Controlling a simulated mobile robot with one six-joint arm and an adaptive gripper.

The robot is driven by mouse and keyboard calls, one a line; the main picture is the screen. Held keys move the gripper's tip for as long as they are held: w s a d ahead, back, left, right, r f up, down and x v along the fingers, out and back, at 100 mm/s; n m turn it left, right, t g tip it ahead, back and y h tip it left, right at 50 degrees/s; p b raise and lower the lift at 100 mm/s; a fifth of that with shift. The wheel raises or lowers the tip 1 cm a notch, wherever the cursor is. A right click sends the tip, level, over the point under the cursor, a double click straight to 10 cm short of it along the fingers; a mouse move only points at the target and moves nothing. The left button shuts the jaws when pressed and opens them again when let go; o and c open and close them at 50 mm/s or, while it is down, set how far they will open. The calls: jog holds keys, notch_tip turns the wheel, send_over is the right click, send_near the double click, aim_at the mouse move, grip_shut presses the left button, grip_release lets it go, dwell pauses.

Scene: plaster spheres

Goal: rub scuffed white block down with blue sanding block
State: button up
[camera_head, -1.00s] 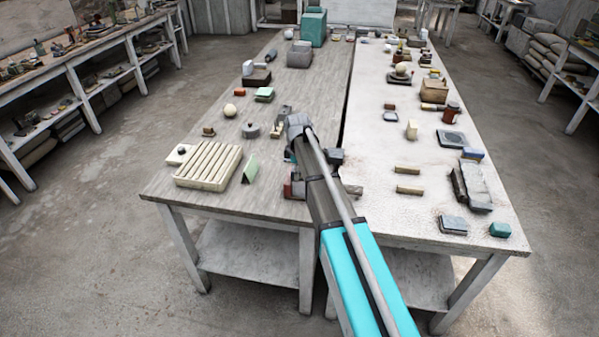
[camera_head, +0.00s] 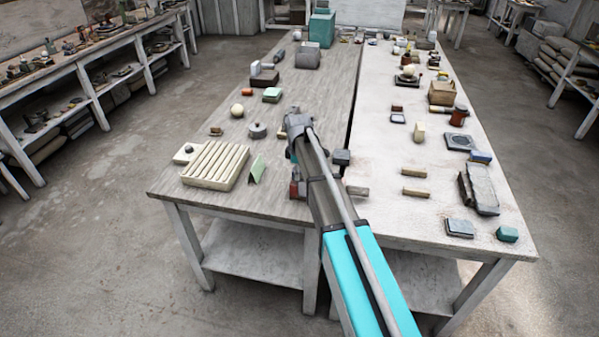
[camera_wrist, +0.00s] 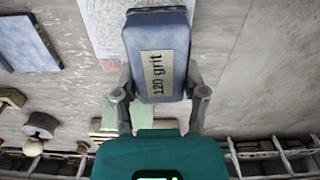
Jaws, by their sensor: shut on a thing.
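My gripper (camera_wrist: 159,95) is shut on the blue sanding block (camera_wrist: 160,30), one finger on each side. Its pale label reading "120 grit" faces the wrist camera. A pale speckled slab-like surface (camera_wrist: 104,28) shows behind the sanding block at the top of the wrist view. It looks like the scuffed white block, partly covered by the sanding block. I cannot tell whether the two touch. In the head view my arm hides the gripper and sanding block, and I cannot make out the white block there.
A cream ribbed rack (camera_head: 214,165) and a green folded card (camera_head: 257,169) stand left of my arm. A lidded grey pot (camera_head: 257,131) is behind them. Wooden strips (camera_head: 415,193), a grey slab (camera_head: 480,188) and small blocks lie on the right table.

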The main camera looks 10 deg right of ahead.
jog(key=shift+s+d+r+p, duration=0.1)
jog(key=shift+d+r+p, duration=0.2)
jog(key=shift+d+p, duration=0.15)
jog(key=shift+s+d+r+p, duration=0.1)
jog(key=shift+d+r+p, duration=0.2)
jog(key=shift+d, duration=0.2)
jog(key=shift+r+p, duration=1.25)
jog(key=shift+r, duration=0.05)
notch_tip(320, 180, up, 4)
jog(key=p, duration=0.4)
